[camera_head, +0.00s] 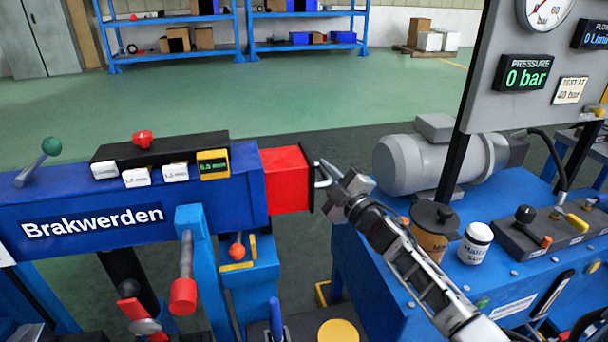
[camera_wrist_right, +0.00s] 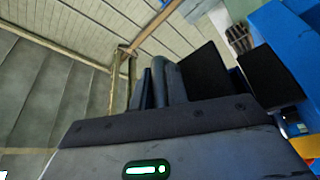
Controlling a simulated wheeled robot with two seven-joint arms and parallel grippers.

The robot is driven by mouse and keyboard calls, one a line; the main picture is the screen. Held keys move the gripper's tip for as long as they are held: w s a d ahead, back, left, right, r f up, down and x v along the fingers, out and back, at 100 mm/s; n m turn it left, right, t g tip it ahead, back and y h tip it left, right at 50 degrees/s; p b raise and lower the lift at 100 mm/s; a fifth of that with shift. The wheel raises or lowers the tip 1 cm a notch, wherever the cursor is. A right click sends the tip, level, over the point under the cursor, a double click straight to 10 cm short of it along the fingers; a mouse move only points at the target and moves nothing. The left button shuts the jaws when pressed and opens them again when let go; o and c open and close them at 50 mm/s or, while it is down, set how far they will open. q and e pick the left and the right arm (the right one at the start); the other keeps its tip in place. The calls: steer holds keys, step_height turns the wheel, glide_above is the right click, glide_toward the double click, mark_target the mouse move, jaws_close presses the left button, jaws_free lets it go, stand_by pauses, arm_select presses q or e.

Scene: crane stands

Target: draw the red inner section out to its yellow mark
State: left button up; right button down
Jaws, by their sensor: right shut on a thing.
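The red inner section (camera_head: 284,180) sticks a short way out of the right end of the blue outer beam (camera_head: 95,215), which is lettered "Brakwerden". A dark end plate (camera_head: 307,178) caps it, with a pale handle (camera_head: 322,174) on its outer side. No yellow mark shows on the visible red part. My right gripper (camera_head: 330,182) is at this handle, shut on it, with its arm coming from the lower right. In the right wrist view its dark fingers (camera_wrist_right: 165,82) show, but the grip itself is hidden. My left gripper is not in view.
Right of the beam stands a blue bench (camera_head: 385,295) with a grey motor (camera_head: 430,160), a brown pot (camera_head: 434,230) and a white jar (camera_head: 475,242). A pressure display (camera_head: 525,73) reads 0 bar. A red-ended lever (camera_head: 184,275) hangs before the beam.

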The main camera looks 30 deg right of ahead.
steer(key=shift+d+r, duration=0.15)
steer(key=shift+d, duration=0.3)
steer(key=c, duration=1.7)
jaws_free()
steer(key=o, duration=0.3)
steer(key=shift+a, duration=0.15)
steer(key=shift+s+f, duration=0.2)
steer(key=shift+s, duration=0.05)
steer(key=v, duration=0.6)
steer(key=shift+s, duration=0.45)
